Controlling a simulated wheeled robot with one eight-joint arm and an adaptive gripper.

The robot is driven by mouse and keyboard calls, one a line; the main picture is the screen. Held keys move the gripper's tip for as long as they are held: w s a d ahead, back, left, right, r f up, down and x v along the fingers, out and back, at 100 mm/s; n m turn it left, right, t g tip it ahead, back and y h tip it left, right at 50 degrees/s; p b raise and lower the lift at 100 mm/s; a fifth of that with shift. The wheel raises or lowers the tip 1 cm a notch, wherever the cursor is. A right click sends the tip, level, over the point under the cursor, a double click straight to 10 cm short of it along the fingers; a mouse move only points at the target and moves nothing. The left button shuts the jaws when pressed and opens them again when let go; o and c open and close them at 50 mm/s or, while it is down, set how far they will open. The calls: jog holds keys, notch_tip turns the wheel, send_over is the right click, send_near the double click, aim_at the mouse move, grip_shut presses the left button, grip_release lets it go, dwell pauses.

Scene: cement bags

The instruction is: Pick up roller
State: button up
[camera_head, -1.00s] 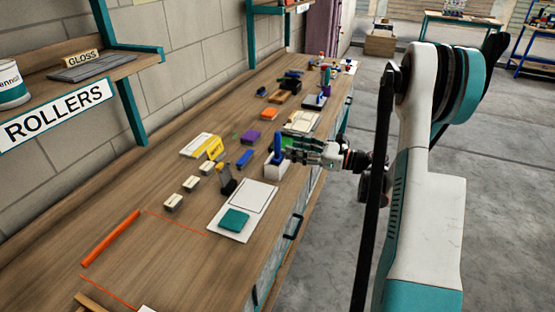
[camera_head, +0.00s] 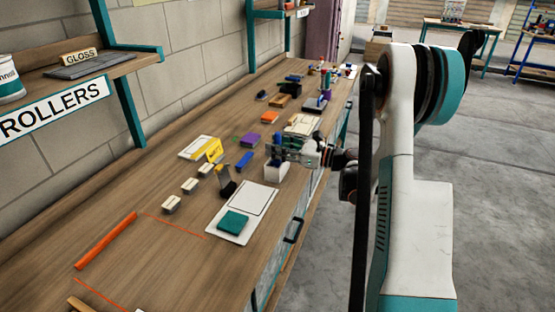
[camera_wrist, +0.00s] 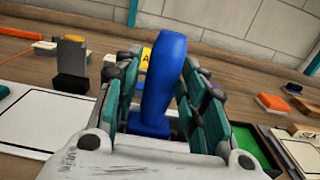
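What I take to be the roller shows its upright blue handle (camera_wrist: 163,80) in the wrist view, with a blue block-like part at its lower end. My gripper (camera_wrist: 162,70) has one dark green finger on each side of the handle. The fingers look spread, with the handle between them; whether either finger touches it is hard to tell. In the head view my gripper (camera_head: 283,150) is at the bench's right edge, just above a white box-shaped holder (camera_head: 278,173). There the fingers hide most of the blue handle. The roller's lower end is hidden.
A white board with a teal block (camera_head: 233,222) lies nearer on the bench (camera_head: 150,255). A dark scraper-like tool (camera_head: 226,186), blue block (camera_head: 244,161), purple block (camera_head: 250,140) and yellow sign (camera_head: 209,150) stand left of my gripper. More items crowd the far end.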

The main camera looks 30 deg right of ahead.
grip_shut()
jog(key=shift+r, duration=0.1)
